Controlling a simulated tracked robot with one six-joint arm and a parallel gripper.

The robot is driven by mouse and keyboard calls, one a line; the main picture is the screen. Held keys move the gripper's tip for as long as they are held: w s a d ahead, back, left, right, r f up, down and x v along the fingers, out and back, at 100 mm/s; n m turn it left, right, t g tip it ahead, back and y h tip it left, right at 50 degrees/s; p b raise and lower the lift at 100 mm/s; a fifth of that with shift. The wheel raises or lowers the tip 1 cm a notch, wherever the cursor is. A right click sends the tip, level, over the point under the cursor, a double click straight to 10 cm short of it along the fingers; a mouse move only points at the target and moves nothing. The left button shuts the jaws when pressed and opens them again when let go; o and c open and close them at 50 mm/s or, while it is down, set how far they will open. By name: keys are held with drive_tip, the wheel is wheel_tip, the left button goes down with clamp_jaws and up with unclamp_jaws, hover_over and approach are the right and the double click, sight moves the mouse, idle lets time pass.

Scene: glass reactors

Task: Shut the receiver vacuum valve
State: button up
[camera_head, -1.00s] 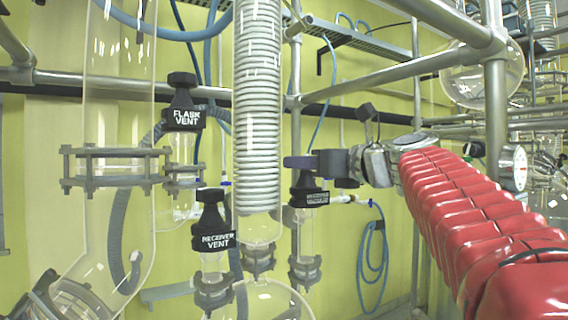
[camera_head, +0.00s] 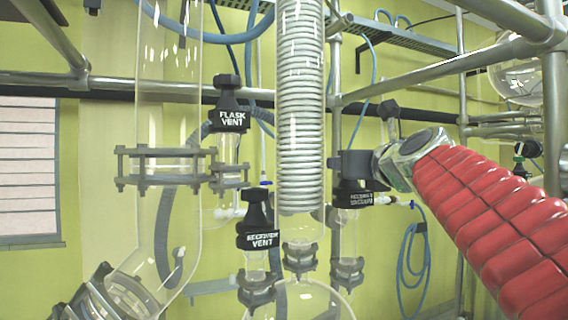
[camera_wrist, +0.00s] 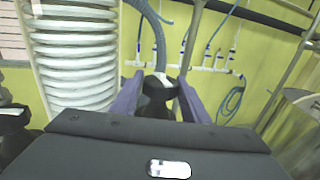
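The receiver vacuum valve (camera_head: 354,198) has a black labelled cap on a glass neck, right of the coil condenser in the head view. My gripper (camera_head: 352,165) is at the top of this valve, reaching in from the right. In the wrist view, its two purple fingers (camera_wrist: 158,95) lie on either side of the black valve knob (camera_wrist: 157,90). I cannot tell whether they press on it or leave a small gap. The gripper body hides the upper part of the knob in the head view.
The receiver vent (camera_head: 258,222) and flask vent (camera_head: 229,108) stand to the left. The glass coil condenser (camera_head: 301,110) is close on the left of my gripper. Metal frame pipes (camera_head: 440,72) cross above my arm. A blue hose (camera_head: 411,262) hangs on the wall.

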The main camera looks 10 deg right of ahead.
drive_tip(key=shift+o, duration=1.2)
drive_tip(key=shift+r, duration=0.1)
drive_tip(key=shift+d+y, duration=0.15)
drive_tip(key=shift+y, duration=0.35)
drive_tip(key=shift+n+y, duration=0.7)
drive_tip(key=shift+n, duration=0.1)
drive_tip(key=shift+n+g+y, duration=0.7)
drive_tip(key=shift+n+y, duration=0.9)
drive_tip(key=shift+y, duration=0.9)
drive_tip(key=shift+n+g+y, duration=1.2)
drive_tip(key=shift+n+y, duration=0.4)
drive_tip(key=shift+y, duration=0.5)
drive_tip(key=shift+c, duration=0.4)
drive_tip(key=c, duration=0.8)
